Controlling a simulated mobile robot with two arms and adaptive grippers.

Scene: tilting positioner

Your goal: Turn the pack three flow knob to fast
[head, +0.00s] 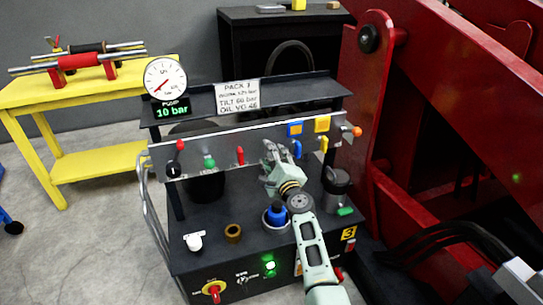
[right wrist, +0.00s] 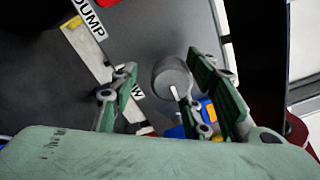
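The pack three unit is the dark cart with a yellow "3" plate (head: 349,233) and a grey control panel (head: 222,150). In the right wrist view a round grey knob (right wrist: 172,73) with a white pointer shows between my fingers. A partly covered label ending in "W" (right wrist: 137,93) is beside it. My right gripper (head: 281,153) is at the panel; its fingers (right wrist: 163,92) are apart, one on each side of the knob, with gaps visible. In the head view the gripper hides the knob. The fast mark is not readable. My left gripper is not in view.
On the panel are a black-and-red lever (head: 175,160), a green lever (head: 209,161), a red lever (head: 240,155) and a yellow lever (head: 324,144). A gauge (head: 165,78) stands above. A blue-topped fitting (head: 276,214) is below my gripper. A red machine frame (head: 400,150) rises at the right.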

